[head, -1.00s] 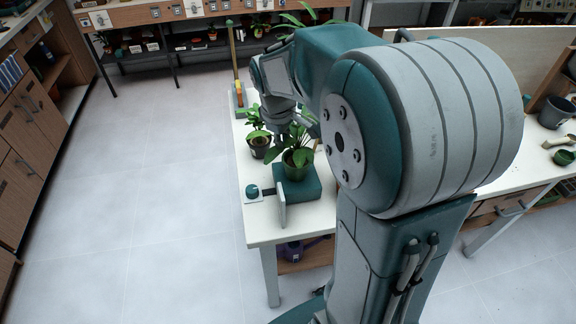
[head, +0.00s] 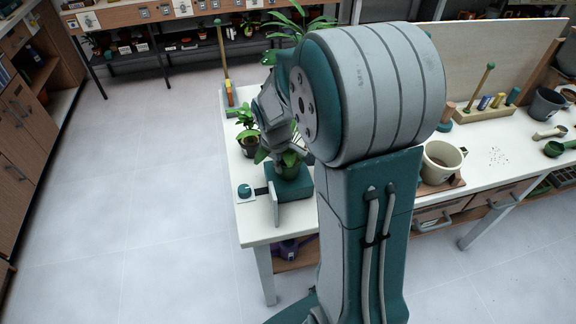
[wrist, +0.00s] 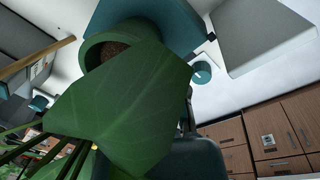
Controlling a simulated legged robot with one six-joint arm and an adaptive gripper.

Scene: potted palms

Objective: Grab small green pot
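The small green pot (head: 291,172) holds a leafy plant and stands on a teal block (head: 298,191) near the end of the white table. In the wrist view, the green pot (wrist: 92,46) shows part of its rim and dark soil, with a large leaf (wrist: 125,95) covering much of it. My gripper (head: 281,146) is close above the pot, among its leaves. My arm and the foliage hide its fingers, so I cannot see whether it is open or shut, or whether it touches the pot.
A dark pot with a plant (head: 250,147) stands just left of and behind the block. An upright pale plate (head: 276,207) and a teal knob (head: 244,190) are in front. A cream pot (head: 441,160) stands right of my arm. The floor at left is clear.

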